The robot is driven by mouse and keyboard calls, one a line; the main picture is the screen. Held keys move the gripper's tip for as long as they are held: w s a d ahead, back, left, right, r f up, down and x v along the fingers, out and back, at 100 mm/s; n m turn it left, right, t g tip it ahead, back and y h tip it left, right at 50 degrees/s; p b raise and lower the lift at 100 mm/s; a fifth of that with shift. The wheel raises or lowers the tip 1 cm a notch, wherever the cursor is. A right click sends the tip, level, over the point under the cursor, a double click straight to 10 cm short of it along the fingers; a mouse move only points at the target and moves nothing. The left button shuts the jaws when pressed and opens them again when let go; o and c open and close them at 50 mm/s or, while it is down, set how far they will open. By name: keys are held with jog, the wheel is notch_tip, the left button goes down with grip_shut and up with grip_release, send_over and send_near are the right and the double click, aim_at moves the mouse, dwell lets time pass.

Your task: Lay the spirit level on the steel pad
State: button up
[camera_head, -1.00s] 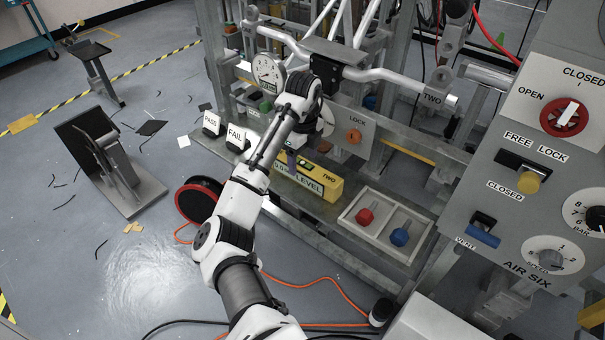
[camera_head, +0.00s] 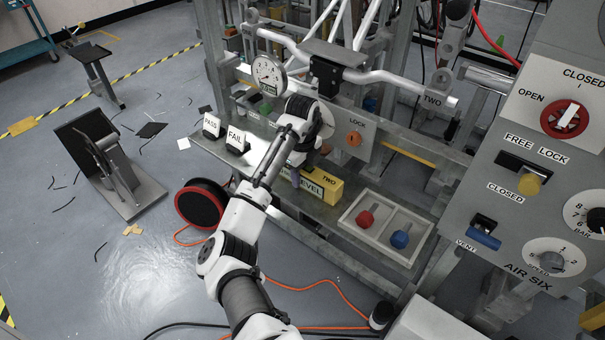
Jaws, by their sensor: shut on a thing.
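A flat grey plate (camera_head: 334,52), which looks like the steel pad, sits bare on top of a black clamp on the silver tube frame, above and behind the level.
A round dial gauge (camera_head: 268,74) stands left of the clamp. PASS (camera_head: 211,123) and FAIL (camera_head: 237,138) blocks stand left of my arm. A tray (camera_head: 383,229) with a red and a blue knob lies to the right. A control panel (camera_head: 530,150) fills the right side.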

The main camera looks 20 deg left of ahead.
jog(key=c, duration=0.4)
jog(key=shift+o, duration=0.2)
notch_tip(320, 180, up, 20)
jog(key=p, duration=0.3)
